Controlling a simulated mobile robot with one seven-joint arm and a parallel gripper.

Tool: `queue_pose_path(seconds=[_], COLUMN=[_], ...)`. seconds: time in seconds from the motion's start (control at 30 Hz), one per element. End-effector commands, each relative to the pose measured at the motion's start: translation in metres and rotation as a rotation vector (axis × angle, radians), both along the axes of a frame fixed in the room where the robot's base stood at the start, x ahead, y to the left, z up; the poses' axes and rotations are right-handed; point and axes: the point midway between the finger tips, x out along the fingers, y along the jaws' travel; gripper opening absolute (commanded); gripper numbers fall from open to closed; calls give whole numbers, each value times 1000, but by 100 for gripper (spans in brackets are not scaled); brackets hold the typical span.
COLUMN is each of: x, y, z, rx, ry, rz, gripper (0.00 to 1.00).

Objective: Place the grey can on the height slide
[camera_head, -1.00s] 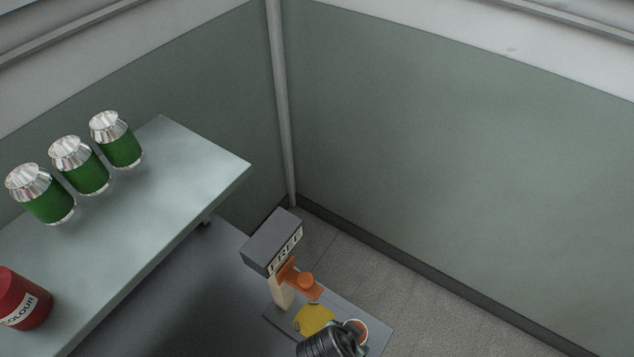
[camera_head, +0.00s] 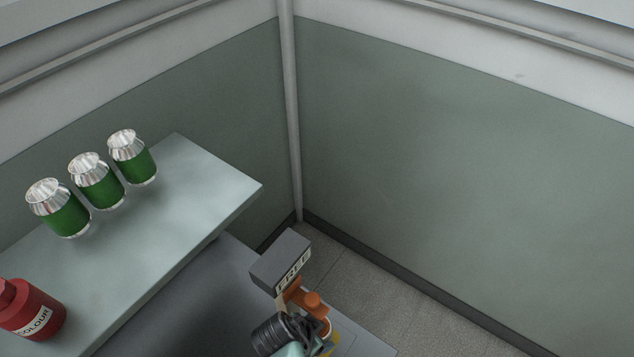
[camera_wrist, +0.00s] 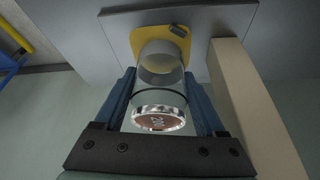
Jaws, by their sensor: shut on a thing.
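The height slide has a grey block marked FREE (camera_head: 281,261), a cream post and an orange clamp with a knob (camera_head: 312,299). Its yellow pad (camera_wrist: 110,40) and cream post (camera_wrist: 255,110) show in the wrist view. The grey can (camera_wrist: 160,75) is between my gripper's blue fingers, with its silver-rimmed brown end facing the wrist camera. My gripper (camera_wrist: 160,88) is shut on the can, which lies over the yellow pad in that view. I cannot tell whether can and pad touch. In the head view, my dark ribbed wrist hides most of the can and pad.
Three green cans (camera_head: 96,182) stand in a row on a pale shelf (camera_head: 215,185) at the left. A red COLOUR bottle (camera_head: 32,310) stands at its near end. Walls meet behind; the cream post is close beside my right finger in the wrist view.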

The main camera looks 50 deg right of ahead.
Motion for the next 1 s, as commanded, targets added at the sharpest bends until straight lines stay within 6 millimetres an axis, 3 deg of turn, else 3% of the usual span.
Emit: queue_pose_path(seconds=[0.47,0.5,0.6,0.63,1.0], x=[0,0,0,0,0], y=[0,0,0,0,1], z=[-7,-6,-5,-5,2], rx=[0,0,0,0,-1], ry=[0,0,0,0,-2], rz=[0,-1,0,-1,1], gripper=[20,78,96,100,100])
